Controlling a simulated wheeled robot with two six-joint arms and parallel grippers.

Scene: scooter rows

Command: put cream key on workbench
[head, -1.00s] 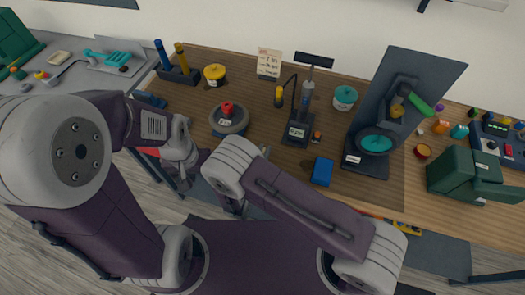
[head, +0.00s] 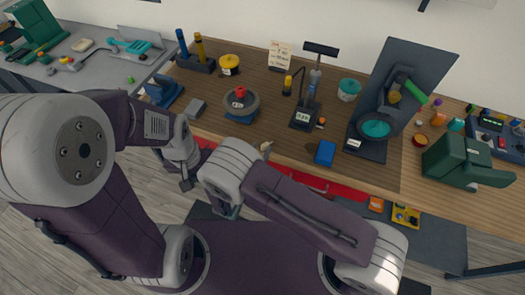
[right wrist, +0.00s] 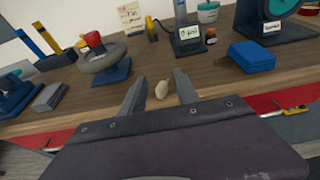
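A small cream object (head: 266,147), which looks like the cream key, is at the front edge of the wooden workbench (head: 260,90). It shows in the right wrist view (right wrist: 161,89) between the fingers in the picture, with gaps on both sides; its exact shape is too small to tell. My right gripper (right wrist: 160,80) is open, pointing at the bench front. In the head view my right gripper (head: 228,208) is partly hidden under its arm. My left gripper (head: 186,182) hangs in front of the bench; its finger gap is not clear.
A sander-like round tool (head: 240,103) with a red knob, a blue box (head: 325,153) and a dark stand (head: 304,117) are on the bench near the cream object. A red drawer front (head: 345,191) runs below the edge. A grey side table (head: 95,75) stands at left.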

